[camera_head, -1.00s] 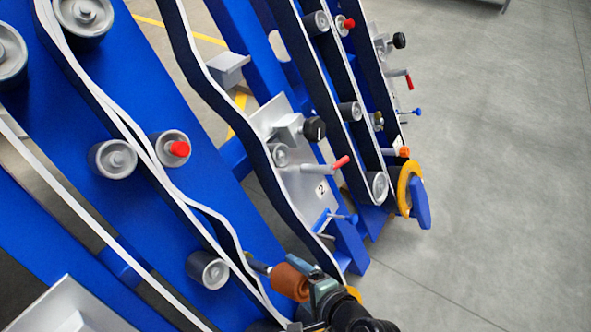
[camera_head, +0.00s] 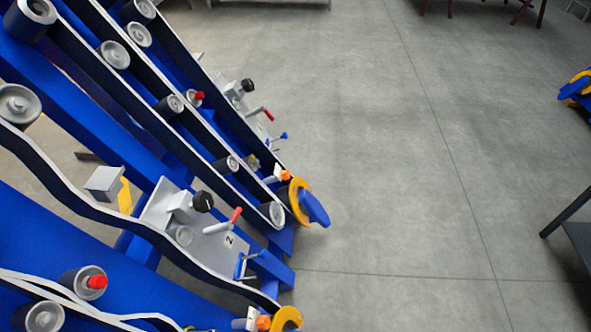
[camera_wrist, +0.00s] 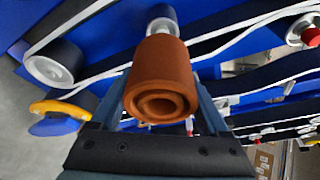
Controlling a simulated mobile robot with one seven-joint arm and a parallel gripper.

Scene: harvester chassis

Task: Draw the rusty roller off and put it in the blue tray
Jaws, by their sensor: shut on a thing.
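The rusty roller (camera_wrist: 160,75) is an orange-brown hollow cylinder in the middle of the wrist view, its open end facing the camera. My gripper (camera_wrist: 160,92) is shut on it, one finger on each side. A grey cylindrical part (camera_wrist: 162,16) shows just behind the roller's far end. I cannot tell whether the roller still sits on a shaft there. The roller and my gripper are out of the head view now. No blue tray can be made out in either current view.
The blue harvester chassis (camera_head: 45,215) with belts and grey rollers fills the left of the head view. A yellow-rimmed wheel (camera_head: 299,201) juts from its end. Open grey floor (camera_head: 400,150) lies to the right. A dark table edge (camera_head: 580,245) shows at far right.

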